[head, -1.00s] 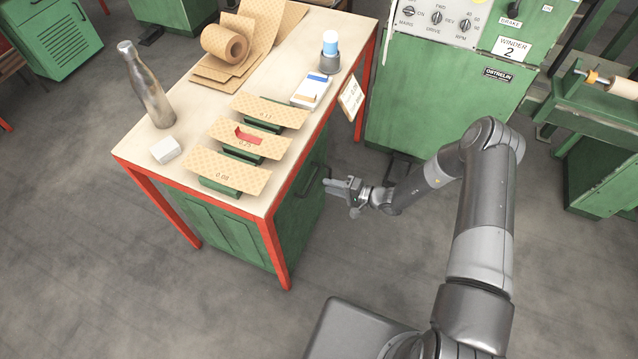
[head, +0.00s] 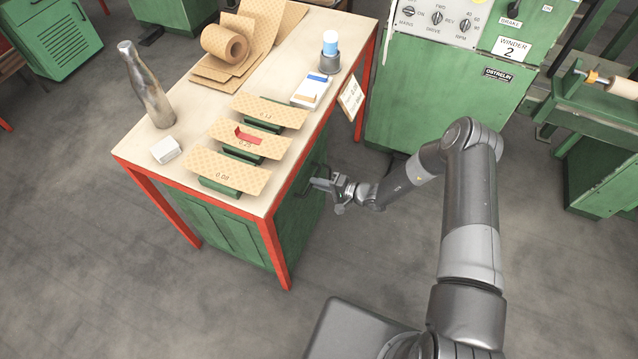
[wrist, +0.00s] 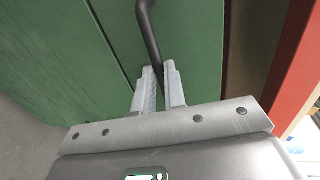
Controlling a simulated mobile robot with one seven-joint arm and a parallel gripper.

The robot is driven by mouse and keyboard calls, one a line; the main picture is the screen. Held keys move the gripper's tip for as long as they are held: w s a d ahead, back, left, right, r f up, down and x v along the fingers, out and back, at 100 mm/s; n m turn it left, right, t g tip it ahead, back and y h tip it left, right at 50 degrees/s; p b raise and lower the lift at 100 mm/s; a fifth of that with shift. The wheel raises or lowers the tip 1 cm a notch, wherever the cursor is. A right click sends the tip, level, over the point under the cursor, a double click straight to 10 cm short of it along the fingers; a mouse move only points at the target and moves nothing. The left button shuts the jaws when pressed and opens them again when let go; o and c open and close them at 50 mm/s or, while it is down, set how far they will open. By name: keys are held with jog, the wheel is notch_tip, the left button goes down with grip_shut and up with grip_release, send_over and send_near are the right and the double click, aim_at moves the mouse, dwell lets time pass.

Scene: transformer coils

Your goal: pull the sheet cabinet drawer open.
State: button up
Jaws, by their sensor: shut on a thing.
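The sheet cabinet (head: 301,210) is the green body under the red-framed worktable. Its green front also fills most of the wrist view (wrist: 70,50), with thin dark seams between panels. A dark bent bar handle (wrist: 149,32) stands on that front and runs down between my fingers. My gripper (wrist: 161,92) is shut on the handle, its two pale fingers on either side of the bar. In the head view my gripper (head: 316,184) is against the cabinet's right side, below the tabletop edge. I see no clear gap showing the drawer open.
A tag (head: 351,98) hangs at the table edge. A green winder (head: 440,110) stands behind.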

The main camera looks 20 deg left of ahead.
grip_shut()
jog(key=shift+d, duration=0.15)
jog(key=f+v, duration=0.3)
jog(key=v, duration=1.2)
jog(key=d+f+v, duration=0.1)
jog(key=f+v, duration=0.2)
jog(key=v, duration=1.3)
jog(key=shift+d+f, duration=0.2)
jog(key=shift+f, duration=0.05)
jog(key=o, duration=0.6)
grip_release()
jog(key=v, duration=1)
jog(key=shift+d+r, duration=0.1)
jog(key=shift+d, duration=0.25)
